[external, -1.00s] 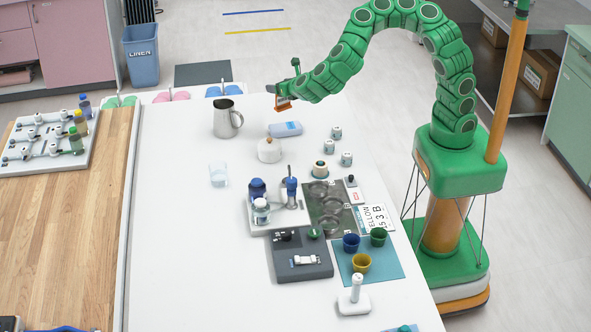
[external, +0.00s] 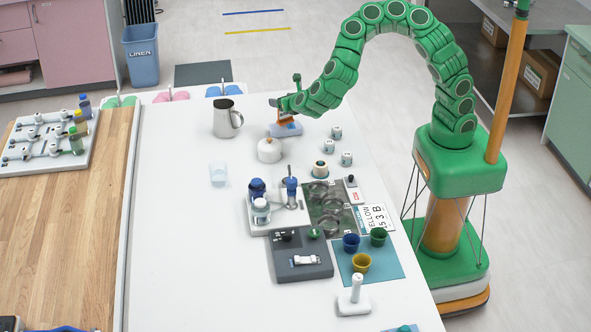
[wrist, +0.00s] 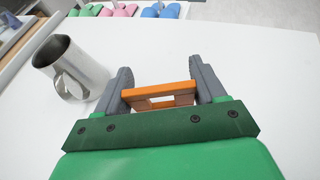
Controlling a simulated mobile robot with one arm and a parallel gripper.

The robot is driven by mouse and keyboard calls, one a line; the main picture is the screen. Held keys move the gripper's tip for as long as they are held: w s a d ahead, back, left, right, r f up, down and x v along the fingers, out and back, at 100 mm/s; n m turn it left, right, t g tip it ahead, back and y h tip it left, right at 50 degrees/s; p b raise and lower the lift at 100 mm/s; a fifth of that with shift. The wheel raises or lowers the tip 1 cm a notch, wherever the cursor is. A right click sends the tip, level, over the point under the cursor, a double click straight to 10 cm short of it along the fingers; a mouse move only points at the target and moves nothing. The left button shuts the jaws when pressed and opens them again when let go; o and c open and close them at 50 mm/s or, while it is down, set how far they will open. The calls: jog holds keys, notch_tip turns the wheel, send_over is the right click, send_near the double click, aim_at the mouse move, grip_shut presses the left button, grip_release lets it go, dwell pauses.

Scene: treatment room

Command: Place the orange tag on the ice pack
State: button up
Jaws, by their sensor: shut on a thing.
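The orange tag (external: 287,119) is between the fingers of my gripper (external: 281,107). In the wrist view the tag (wrist: 160,90) looks like a small open frame, clamped between the two grey fingers of my gripper (wrist: 160,72). The light blue ice pack (external: 286,131) lies flat on the white table, just under the tag. My gripper partly covers it, and I cannot tell whether the tag touches it. The ice pack does not show in the wrist view.
A steel jug (external: 226,119) stands left of my gripper; it also shows in the wrist view (wrist: 70,72). A white round pot (external: 269,150) sits close in front of the ice pack. Several small jars (external: 336,132) stand to the right.

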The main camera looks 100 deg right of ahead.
jog(key=shift+f, duration=0.7)
jog(key=o, duration=1)
jog(key=shift+f, duration=0.15)
